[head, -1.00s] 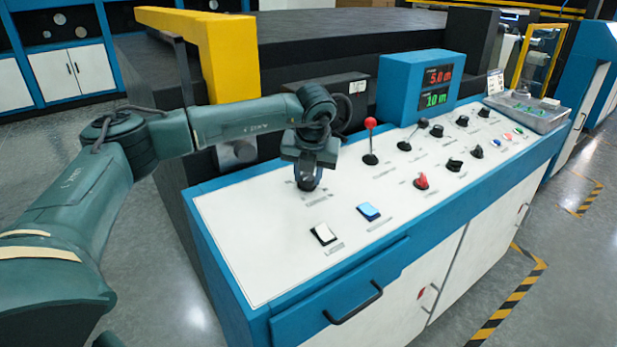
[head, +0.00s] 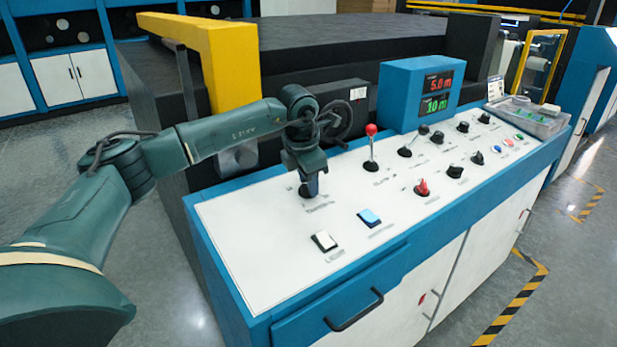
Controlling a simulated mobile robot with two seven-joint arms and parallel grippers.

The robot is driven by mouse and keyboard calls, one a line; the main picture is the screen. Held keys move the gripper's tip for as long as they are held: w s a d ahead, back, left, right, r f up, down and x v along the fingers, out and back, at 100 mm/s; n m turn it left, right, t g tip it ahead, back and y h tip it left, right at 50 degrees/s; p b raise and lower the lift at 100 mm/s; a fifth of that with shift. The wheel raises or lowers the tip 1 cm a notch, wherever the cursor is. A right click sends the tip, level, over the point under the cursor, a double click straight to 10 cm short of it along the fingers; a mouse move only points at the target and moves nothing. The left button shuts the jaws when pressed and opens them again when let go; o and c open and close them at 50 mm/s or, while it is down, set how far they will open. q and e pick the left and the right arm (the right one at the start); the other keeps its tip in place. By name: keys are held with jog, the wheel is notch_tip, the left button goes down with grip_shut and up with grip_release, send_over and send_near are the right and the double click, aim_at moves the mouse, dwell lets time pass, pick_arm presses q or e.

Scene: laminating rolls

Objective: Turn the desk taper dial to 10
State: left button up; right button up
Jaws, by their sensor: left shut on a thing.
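My left gripper (head: 309,180) reaches down over the near left part of the white control panel (head: 252,250). It is shut on a dark dial (head: 308,192), which is mostly hidden under the fingers. The dial's printed label and scale are too small to read. A blue display box (head: 396,94) stands at the panel's back edge. Its red line reads 5.0 m; the green line below is blurred and may read 1.0 or 3.0 m. My right gripper is not in view.
A white rocker switch (head: 324,241), a blue one (head: 369,217) and a red knob (head: 422,188) sit nearer the front. A yellow post (head: 226,65) rises behind my arm.

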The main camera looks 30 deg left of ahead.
pick_arm(q)
jog(key=shift+m, duration=1)
jog(key=shift+p, duration=0.3)
jog(key=o, duration=1)
jog(key=shift+r, duration=0.15)
jog(key=v, duration=1.3)
jog(key=shift+w+a+b, duration=0.15)
jog(key=shift+a+b, duration=0.15)
jog(key=shift+b, duration=0.1)
